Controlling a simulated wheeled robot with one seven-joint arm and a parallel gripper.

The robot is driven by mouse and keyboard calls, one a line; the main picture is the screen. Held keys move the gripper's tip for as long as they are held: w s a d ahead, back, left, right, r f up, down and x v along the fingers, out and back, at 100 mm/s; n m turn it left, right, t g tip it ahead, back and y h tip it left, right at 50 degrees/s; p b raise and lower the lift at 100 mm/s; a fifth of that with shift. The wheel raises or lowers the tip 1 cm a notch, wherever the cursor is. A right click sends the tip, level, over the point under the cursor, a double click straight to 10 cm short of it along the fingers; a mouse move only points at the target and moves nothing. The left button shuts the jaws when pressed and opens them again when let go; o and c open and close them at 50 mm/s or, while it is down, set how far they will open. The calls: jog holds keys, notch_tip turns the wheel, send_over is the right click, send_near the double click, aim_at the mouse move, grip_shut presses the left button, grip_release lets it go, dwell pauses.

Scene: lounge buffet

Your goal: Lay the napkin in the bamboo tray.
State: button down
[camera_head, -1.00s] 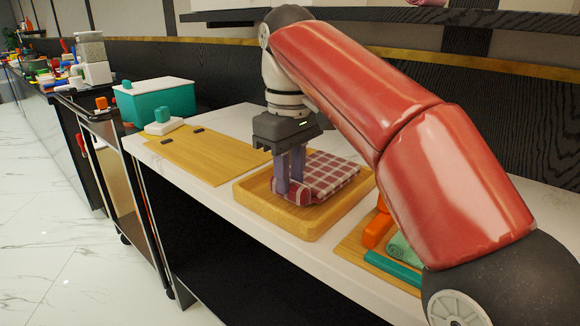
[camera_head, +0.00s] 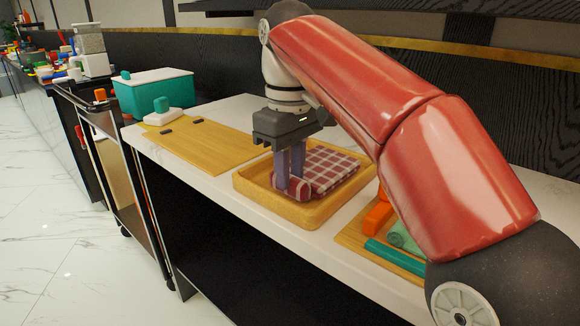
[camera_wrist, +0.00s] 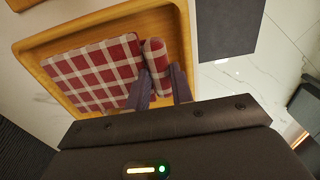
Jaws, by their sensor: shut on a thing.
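The red-and-white checked napkin (camera_head: 328,172) lies folded inside the bamboo tray (camera_head: 307,216). My gripper (camera_head: 290,188) points down over the tray and is shut on a bunched fold at the napkin's near left edge. In the wrist view the napkin (camera_wrist: 95,75) spreads over much of the tray (camera_wrist: 36,42), and the fold sits between the fingers of my gripper (camera_wrist: 160,88). The fingertips are low, close to the tray floor. Part of the napkin behind the fingers is hidden in the head view.
A wooden board (camera_head: 200,145) lies left of the tray on the white counter (camera_head: 225,200). Right of the tray, another board holds an orange item (camera_head: 377,215) and teal items (camera_head: 396,256).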

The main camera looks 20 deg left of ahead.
jog(key=shift+f, duration=0.4)
jog(key=c, duration=1.1)
grip_release()
jog(key=shift+c, duration=0.2)
notch_tip(320, 180, up, 3)
jog(key=shift+s+f+p, duration=0.1)
jog(key=shift+f+p, duration=0.1)
jog(key=shift+p, duration=1.05)
notch_tip(320, 180, up, 2)
jog(key=shift+r+p, duration=0.2)
jog(key=shift+p, duration=0.85)
jog(key=shift+r, duration=1)
